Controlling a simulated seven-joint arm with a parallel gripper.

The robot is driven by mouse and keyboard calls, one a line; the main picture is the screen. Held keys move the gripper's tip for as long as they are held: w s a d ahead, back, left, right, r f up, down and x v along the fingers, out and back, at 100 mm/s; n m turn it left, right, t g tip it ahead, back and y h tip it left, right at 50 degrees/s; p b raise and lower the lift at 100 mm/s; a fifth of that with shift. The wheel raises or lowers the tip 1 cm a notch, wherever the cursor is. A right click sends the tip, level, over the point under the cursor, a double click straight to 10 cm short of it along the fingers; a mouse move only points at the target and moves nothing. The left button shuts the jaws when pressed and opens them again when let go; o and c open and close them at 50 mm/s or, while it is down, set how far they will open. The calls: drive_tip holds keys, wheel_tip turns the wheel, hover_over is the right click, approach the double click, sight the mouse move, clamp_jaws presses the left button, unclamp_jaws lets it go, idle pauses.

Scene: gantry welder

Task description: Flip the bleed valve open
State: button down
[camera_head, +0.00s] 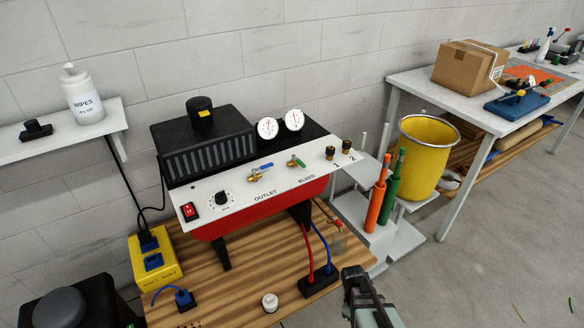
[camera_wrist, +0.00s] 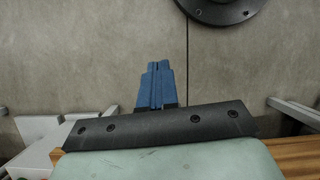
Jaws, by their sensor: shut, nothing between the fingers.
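The bleed valve (camera_head: 297,161) is a small brass valve with a green lever on the white sloped panel (camera_head: 240,191), above the printed word BLEED. I cannot tell its open or closed state from the lever. The outlet valve (camera_head: 260,171), brass with a blue lever, sits to its left. My gripper (camera_head: 352,272) is low in the head view, in front of the machine and to the right, well apart from the bleed valve. In the wrist view its blue fingers (camera_wrist: 155,84) are together and empty. The bleed valve is not in the wrist view.
The red compressor (camera_head: 265,208) stands on a wooden bench (camera_head: 235,280). Two gauges (camera_head: 280,124) rise behind the valves. Orange and green cylinders (camera_head: 383,194) and a yellow bin (camera_head: 428,155) stand right. A white knob (camera_head: 270,302) lies on the bench front.

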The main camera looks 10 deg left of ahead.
sight(299, 161)
drive_tip(key=w+a+r+n+t+h, duration=0.2)
drive_tip(key=w+a+r+n+t, duration=0.2)
drive_tip(key=w+a+r+n, duration=0.85)
drive_tip(key=w+a+r+n+t, duration=0.1)
drive_tip(key=w+a+r+t, duration=0.1)
drive_tip(key=a+r, duration=0.6)
drive_tip(key=w+a+r+n+t, duration=0.1)
drive_tip(key=w+a+r+t, duration=0.1)
drive_tip(key=a+r, duration=0.7)
drive_tip(key=w+a+r+n+t+h, duration=0.1)
drive_tip(key=w+a+r, duration=0.3)
drive_tip(key=r, duration=1.3)
drive_tip(key=a+n+t, duration=0.1)
drive_tip(key=a, duration=0.3)
drive_tip(key=shift+a+r, duration=0.2)
drive_tip(key=shift+r, duration=0.15)
drive_tip(key=x, duration=1)
drive_tip(key=shift+w+d+f, duration=0.15)
drive_tip(key=shift+d, duration=0.05)
drive_tip(key=shift+w+d, duration=1.3)
